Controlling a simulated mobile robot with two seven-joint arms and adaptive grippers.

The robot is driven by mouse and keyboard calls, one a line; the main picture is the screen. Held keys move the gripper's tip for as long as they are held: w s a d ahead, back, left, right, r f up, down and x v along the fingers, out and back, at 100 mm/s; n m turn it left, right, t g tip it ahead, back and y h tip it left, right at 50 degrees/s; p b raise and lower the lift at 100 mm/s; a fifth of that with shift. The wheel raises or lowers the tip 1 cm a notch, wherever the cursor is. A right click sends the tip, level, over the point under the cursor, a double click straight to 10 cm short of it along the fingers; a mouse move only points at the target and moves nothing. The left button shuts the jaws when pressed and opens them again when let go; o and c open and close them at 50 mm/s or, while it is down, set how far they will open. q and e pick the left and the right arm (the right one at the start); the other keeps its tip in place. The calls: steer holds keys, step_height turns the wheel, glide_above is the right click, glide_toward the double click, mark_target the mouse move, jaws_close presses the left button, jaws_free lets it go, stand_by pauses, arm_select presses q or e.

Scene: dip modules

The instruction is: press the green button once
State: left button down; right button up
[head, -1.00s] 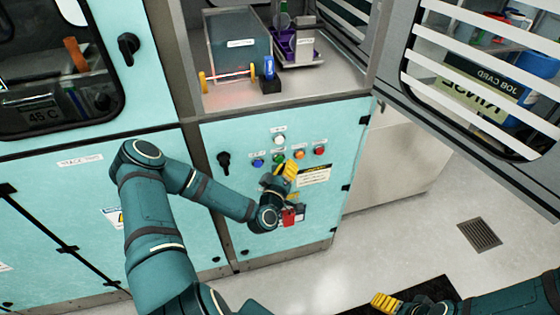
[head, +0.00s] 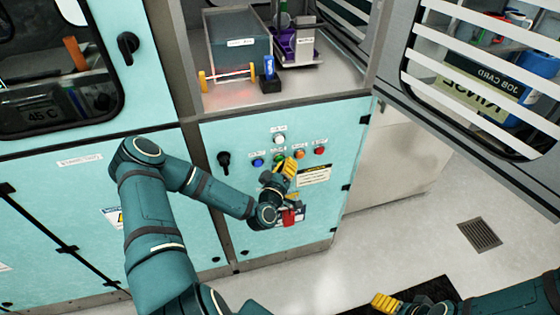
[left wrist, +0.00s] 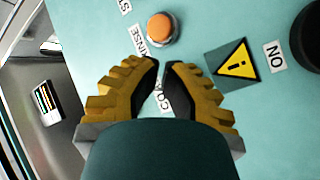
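The green button (head: 279,159) sits on the pale teal panel between a blue and an orange button in the head view, close to my left gripper's fingers. My left gripper (head: 291,163) is in front of the panel, just right of and below the green button. In the left wrist view, its yellow fingers (left wrist: 162,66) have their tips nearly together, with nothing held between them. The green button does not show there and may be hidden behind the fingers; contact cannot be told. My right gripper (head: 385,301) is low in the head view, away from the panel; its opening is unclear.
Near the green button are white (head: 279,140), blue (head: 257,163), orange (head: 299,154) and red (head: 319,151) buttons. A shelf with a grey bin (head: 240,52) is above.

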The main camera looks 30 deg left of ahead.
arm_select(q)
steer(key=shift+w+a, duration=0.25)
steer(key=shift+a, duration=0.1)
stand_by(0.9)
steer(key=shift+s+d, duration=0.55)
steer(key=shift+d, duration=0.1)
steer(key=shift+s+d, duration=1.65)
steer(key=shift+d, duration=0.25)
